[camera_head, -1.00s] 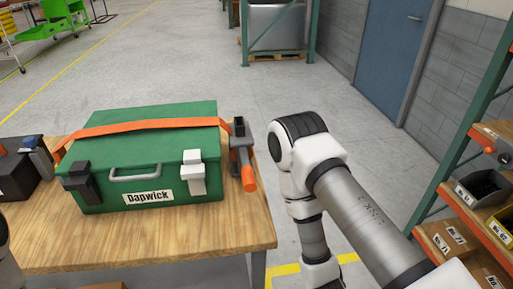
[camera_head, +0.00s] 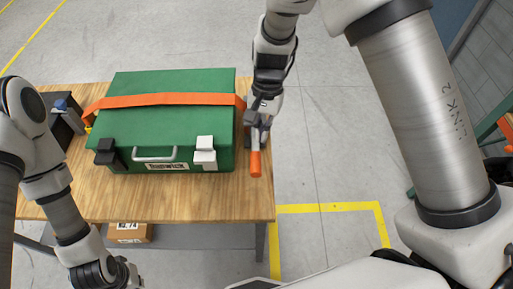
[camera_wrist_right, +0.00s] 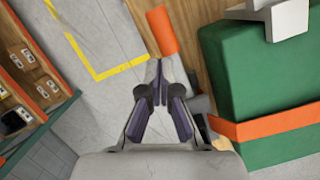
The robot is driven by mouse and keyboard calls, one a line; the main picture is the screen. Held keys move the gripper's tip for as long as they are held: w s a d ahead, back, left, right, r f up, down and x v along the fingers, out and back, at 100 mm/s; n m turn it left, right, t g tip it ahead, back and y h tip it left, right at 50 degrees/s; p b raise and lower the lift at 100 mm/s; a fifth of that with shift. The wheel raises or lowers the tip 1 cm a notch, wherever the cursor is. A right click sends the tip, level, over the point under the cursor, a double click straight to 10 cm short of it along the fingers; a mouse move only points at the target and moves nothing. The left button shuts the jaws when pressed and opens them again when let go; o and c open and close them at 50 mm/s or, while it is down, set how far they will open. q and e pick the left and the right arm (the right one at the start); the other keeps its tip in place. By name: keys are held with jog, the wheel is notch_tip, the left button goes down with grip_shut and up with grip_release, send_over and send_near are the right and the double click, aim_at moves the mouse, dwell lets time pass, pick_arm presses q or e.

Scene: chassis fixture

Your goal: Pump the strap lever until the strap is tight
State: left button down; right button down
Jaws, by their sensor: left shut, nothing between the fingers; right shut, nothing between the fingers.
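The orange strap (camera_head: 165,99) runs across the lid of the green toolbox (camera_head: 175,125). In the right wrist view the strap (camera_wrist_right: 272,128) crosses the green box (camera_wrist_right: 250,85) at the right. The strap lever, with its orange handle (camera_head: 255,164), sits by the box's right side and points toward the table's front edge. My right gripper (camera_head: 264,122) is at the lever's upper end, with its fingers closed. In the right wrist view the fingertips (camera_wrist_right: 158,85) lie just behind the orange handle (camera_wrist_right: 162,30); contact is unclear. My left gripper (camera_head: 128,277) is low at the left, shut and away from the box.
The wooden table (camera_head: 215,203) has bare room in front of the box. A dark box (camera_head: 62,112) stands at its left. A cardboard box (camera_head: 130,232) sits on the shelf below. The floor right of the table is clear, with yellow lines (camera_head: 330,207).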

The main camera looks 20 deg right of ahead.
aim_at(256, 158)
jog(key=shift+a+r, duration=0.4)
jog(key=shift+r, duration=0.2)
jog(key=shift+w+d+f, duration=0.1)
jog(key=shift+d+f, duration=0.05)
jog(key=shift+f+b, duration=0.25)
jog(key=shift+b, duration=0.05)
jog(key=b+x, duration=0.6)
jog(key=shift+f, duration=0.1)
jog(key=shift+f+b, duration=0.15)
jog(key=shift+b, duration=0.25)
jog(key=shift+s, duration=0.25)
